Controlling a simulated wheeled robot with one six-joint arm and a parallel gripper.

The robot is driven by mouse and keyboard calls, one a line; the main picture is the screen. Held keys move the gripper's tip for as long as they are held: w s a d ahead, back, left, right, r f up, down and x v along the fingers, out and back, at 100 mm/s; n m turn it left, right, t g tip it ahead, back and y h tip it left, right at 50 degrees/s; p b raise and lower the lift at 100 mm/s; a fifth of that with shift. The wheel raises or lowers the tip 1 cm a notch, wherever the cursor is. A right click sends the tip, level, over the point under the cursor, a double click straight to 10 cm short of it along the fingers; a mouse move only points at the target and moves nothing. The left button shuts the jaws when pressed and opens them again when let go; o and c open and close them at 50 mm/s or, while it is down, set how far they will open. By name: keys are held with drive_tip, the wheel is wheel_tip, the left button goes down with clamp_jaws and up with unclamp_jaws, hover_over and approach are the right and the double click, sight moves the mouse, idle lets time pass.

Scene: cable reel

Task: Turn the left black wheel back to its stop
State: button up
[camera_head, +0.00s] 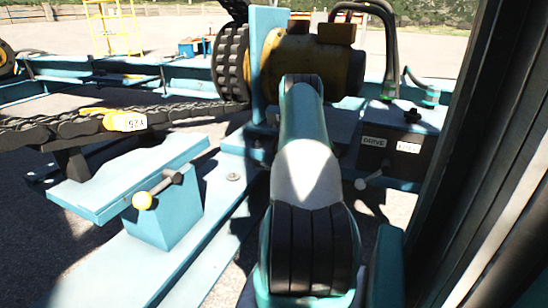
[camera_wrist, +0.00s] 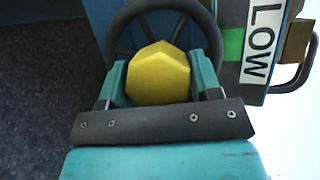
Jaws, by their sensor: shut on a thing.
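In the wrist view a black wheel (camera_wrist: 124,20) with a round rim and spokes stands just beyond my gripper (camera_wrist: 161,76). My gripper's teal fingers are shut on a yellow faceted knob (camera_wrist: 158,75), one finger on each side. The knob sits in front of the wheel and covers its lower middle; I cannot tell how it joins the wheel. The lower part of the rim is hidden behind the knob and fingers. In the head view my own arm hides the gripper and the wheel.
A "LOW" label (camera_wrist: 264,42) and a green patch (camera_wrist: 233,44) are right of the wheel, with a dark bent handle (camera_wrist: 302,70) beyond. In the head view a dark box (camera_head: 400,148) marked "DRIVE" stands right of my arm; a chain (camera_head: 60,128) runs left.

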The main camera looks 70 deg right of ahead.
idle(0.4)
drive_tip(key=o, duration=1.3)
drive_tip(key=shift+s+a+f+b, duration=0.1)
drive_tip(key=shift+a+f+b, duration=0.25)
drive_tip(key=shift+b, duration=0.5)
drive_tip(key=p+v, duration=0.1)
drive_tip(key=v, duration=1.5)
drive_tip(key=shift+s+a+r, duration=0.15)
drive_tip(key=shift+a+r, duration=0.15)
drive_tip(key=shift+r, duration=0.05)
